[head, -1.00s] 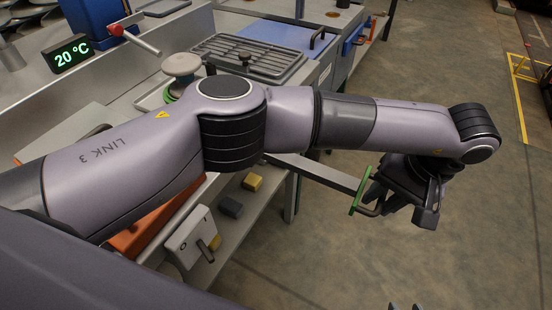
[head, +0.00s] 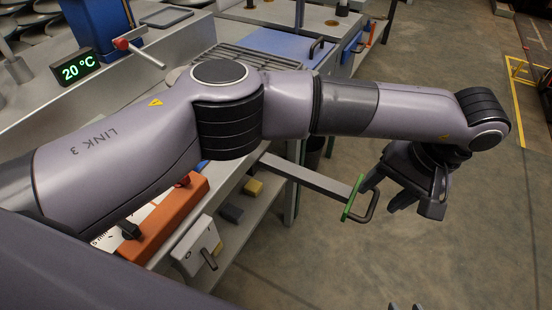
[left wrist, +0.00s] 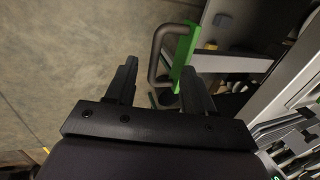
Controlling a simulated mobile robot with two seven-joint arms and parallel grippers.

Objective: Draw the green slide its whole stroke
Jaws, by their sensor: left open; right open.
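The green slide's front plate (head: 354,198) is at the end of a grey bar (head: 306,174) that sticks out from the bench over the floor. A dark loop handle (head: 372,207) is on the plate's outer face. My left gripper (head: 381,196) is open and empty just right of the handle, fingers pointing toward it. In the left wrist view the handle (left wrist: 153,62) shows between and beyond the open fingertips (left wrist: 160,66), with the green plate (left wrist: 183,58) behind it. I cannot tell whether they touch. Only the tips of my open right gripper (head: 405,306) show at the bottom edge.
The bench holds a green-lit 20 °C display (head: 76,68), a red-ended lever (head: 125,43) and an orange block (head: 164,222). A white switch box (head: 196,246) is on its front. Yellow (head: 253,187) and dark (head: 231,213) blocks lie below. The floor right of the slide is clear.

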